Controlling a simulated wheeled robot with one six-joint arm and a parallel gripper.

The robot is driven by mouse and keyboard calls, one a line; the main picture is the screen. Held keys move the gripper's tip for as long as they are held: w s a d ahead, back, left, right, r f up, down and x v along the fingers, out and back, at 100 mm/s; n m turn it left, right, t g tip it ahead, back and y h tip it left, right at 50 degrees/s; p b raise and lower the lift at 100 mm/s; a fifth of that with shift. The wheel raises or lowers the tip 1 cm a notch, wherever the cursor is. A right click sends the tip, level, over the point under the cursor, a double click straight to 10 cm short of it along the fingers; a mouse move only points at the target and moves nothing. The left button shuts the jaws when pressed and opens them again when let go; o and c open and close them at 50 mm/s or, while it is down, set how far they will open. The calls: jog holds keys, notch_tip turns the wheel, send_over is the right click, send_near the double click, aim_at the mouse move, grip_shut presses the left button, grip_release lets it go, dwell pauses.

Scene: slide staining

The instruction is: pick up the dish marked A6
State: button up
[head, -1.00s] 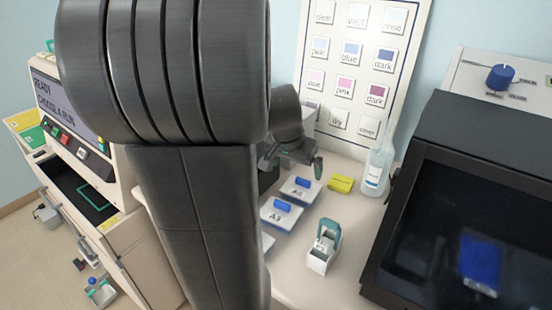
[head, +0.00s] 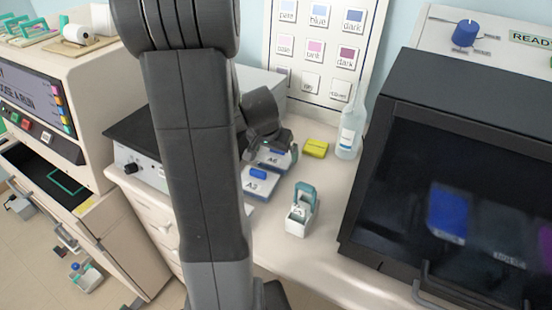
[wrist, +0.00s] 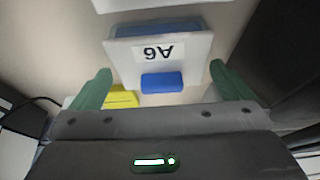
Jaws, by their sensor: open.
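The dish marked A6 (head: 276,161) is white and blue with a blue grip on it, and stands on the bench behind the A3 dish. My gripper (head: 274,148) is at it and partly covers it in the head view. In the wrist view the A6 dish (wrist: 190,47) shows its label upside down. Its blue grip (wrist: 162,82) lies between the two green fingers of my open gripper (wrist: 164,85), with a gap on each side. I cannot tell how far the fingers are above the dish.
The A3 dish (head: 258,188) stands in front. A yellow block (head: 315,148) and a clear bottle (head: 349,140) are to the right. A white holder with a teal handle (head: 298,223) stands nearer. A large dark-fronted machine (head: 440,190) bounds the right side.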

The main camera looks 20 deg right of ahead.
aim_at(276, 155)
jog(key=shift+x, duration=1.6)
jog(key=c, duration=0.7)
